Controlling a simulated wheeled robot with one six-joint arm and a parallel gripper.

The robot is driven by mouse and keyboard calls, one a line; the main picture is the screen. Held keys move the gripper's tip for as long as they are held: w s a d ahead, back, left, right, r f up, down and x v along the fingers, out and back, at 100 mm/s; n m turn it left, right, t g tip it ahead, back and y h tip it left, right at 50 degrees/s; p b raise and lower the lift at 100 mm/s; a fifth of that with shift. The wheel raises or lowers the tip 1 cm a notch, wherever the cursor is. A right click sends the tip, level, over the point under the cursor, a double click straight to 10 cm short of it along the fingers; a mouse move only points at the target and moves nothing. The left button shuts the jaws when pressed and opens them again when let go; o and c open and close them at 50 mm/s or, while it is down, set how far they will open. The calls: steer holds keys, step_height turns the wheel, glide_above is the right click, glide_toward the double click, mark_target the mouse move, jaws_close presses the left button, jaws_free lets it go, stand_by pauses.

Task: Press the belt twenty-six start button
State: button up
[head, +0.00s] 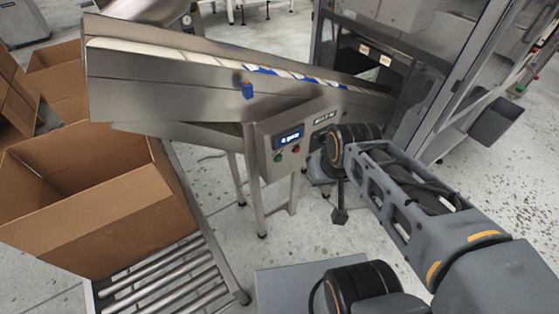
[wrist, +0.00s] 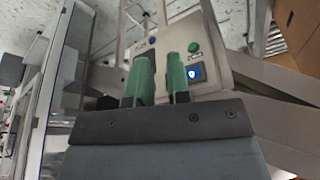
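A grey control box (head: 283,150) is mounted on the side of the inclined conveyor. It has a lit blue display (head: 288,137), a green button (head: 279,157) and a red button (head: 296,149) below it. The box label is too small to read.
An open cardboard carton (head: 100,210) stands on a roller track (head: 175,285) at left. A framed machine (head: 450,90) stands at right. Open floor shows below the box.

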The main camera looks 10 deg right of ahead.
jaws_close()
stand_by(1.0)
